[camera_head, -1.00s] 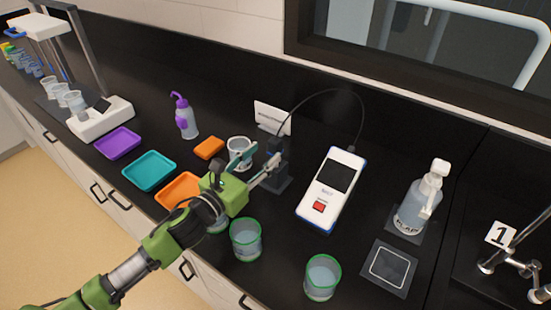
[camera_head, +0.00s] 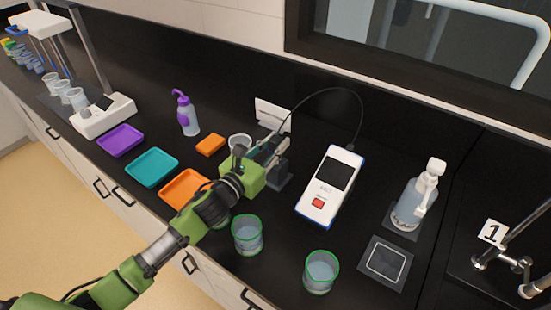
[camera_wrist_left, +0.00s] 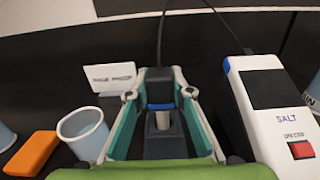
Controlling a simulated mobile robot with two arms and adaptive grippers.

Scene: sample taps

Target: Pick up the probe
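The probe (camera_wrist_left: 160,119), with a blue ring, stands upright in its dark holder (camera_head: 283,174), beside the salt meter (camera_head: 331,187). A black cable (camera_head: 316,96) arcs from the meter to it. My left gripper (camera_wrist_left: 160,94) is open, with one finger on each side of the probe. In the left wrist view, gaps show between the fingers and the probe. In the head view, the gripper and its green body hide most of the probe. The meter also shows in the left wrist view (camera_wrist_left: 283,125). My right gripper is in neither view.
A white cup (camera_wrist_left: 84,133) and an orange block (camera_wrist_left: 33,153) lie left of the gripper. A white sign (camera_head: 272,114) stands behind the holder. Green-rimmed beakers (camera_head: 247,235) (camera_head: 320,271) stand in front. Coloured trays (camera_head: 151,168) lie left, a bottle (camera_head: 418,196) right.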

